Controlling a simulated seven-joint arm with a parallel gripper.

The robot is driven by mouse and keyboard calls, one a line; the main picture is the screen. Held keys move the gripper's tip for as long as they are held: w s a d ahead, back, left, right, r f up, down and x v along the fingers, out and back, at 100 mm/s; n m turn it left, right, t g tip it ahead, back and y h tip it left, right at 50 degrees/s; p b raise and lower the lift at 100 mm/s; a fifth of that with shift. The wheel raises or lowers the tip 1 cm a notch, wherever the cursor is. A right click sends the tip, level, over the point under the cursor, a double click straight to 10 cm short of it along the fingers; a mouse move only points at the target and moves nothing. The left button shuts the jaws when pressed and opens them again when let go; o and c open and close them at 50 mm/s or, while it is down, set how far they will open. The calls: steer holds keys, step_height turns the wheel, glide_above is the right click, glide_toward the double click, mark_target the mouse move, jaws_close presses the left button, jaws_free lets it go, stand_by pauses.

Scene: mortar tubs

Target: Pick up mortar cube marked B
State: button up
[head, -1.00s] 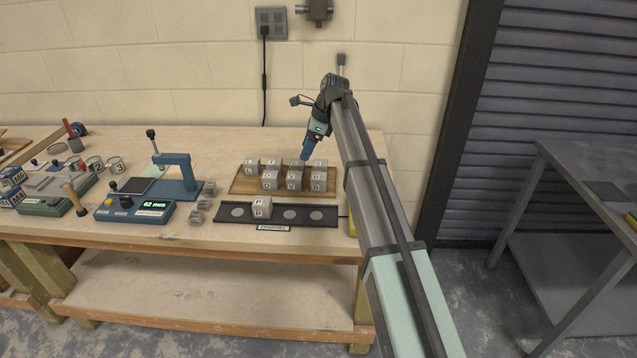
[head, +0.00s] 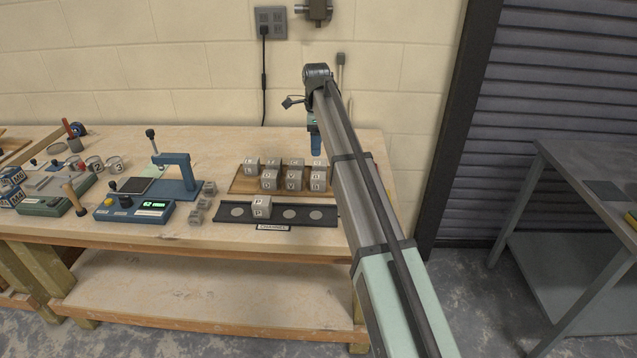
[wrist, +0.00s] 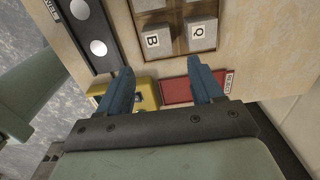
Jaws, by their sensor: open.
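The cube marked B (wrist: 152,41) is a grey mortar cube with a white label, seen in the wrist view just beyond my fingertips. It sits on the wooden tray (wrist: 178,50), beside a grey cube marked Q (wrist: 202,33). In the head view, the front-row right-end cube (head: 318,181) matches its place, but its letter is too small to read surely. My gripper (wrist: 161,68) is open and empty, pointing down above the right end of the tray. In the head view, my gripper (head: 317,153) partly shows beside my arm.
Several other cubes crowd the tray. A dark channel strip (head: 236,218) lies in front, holding a cube marked P (head: 262,206). A red tray (wrist: 178,90) and a yellow box (wrist: 147,92) lie below the fingers. A blue press (head: 176,172) stands left.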

mark_target(318, 176)
step_height(318, 176, down, 8)
steer(key=shift+s+f, duration=0.1)
steer(key=shift+f, duration=0.15)
steer(key=shift+s+d+f, duration=0.1)
steer(key=shift+d+f, duration=0.05)
steer(key=shift+f, duration=1.2)
steer(key=shift+d+f, duration=0.15)
steer(key=shift+f, duration=1.15)
steer(key=shift+c, duration=0.2)
steer(key=c, duration=0.9)
